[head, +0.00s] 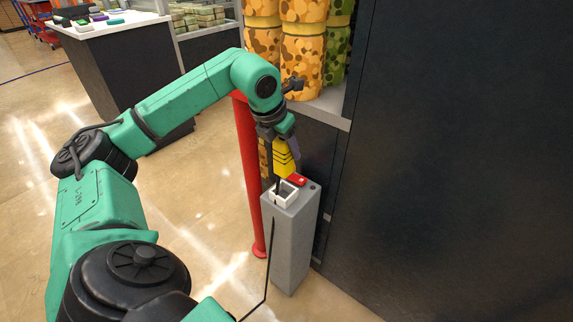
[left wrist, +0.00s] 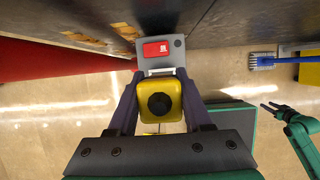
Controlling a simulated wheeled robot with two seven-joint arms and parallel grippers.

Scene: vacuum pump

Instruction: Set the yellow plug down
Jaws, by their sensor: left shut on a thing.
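The yellow plug (head: 286,157) is held by my left gripper (head: 279,150) over a grey post. In the left wrist view the plug (left wrist: 160,88) sits between the two fingers of the left gripper (left wrist: 160,100), its round black part facing the camera. The post (head: 291,240) has a white-rimmed square opening (head: 286,196) in its top, just below the plug. I cannot tell whether the plug touches the post. My right gripper (left wrist: 269,109) shows in the left wrist view at the right, its fingers apart and empty; it is not in the head view.
A shelf (head: 330,108) with patterned bags is behind. A black cable (head: 268,275) hangs down the front.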

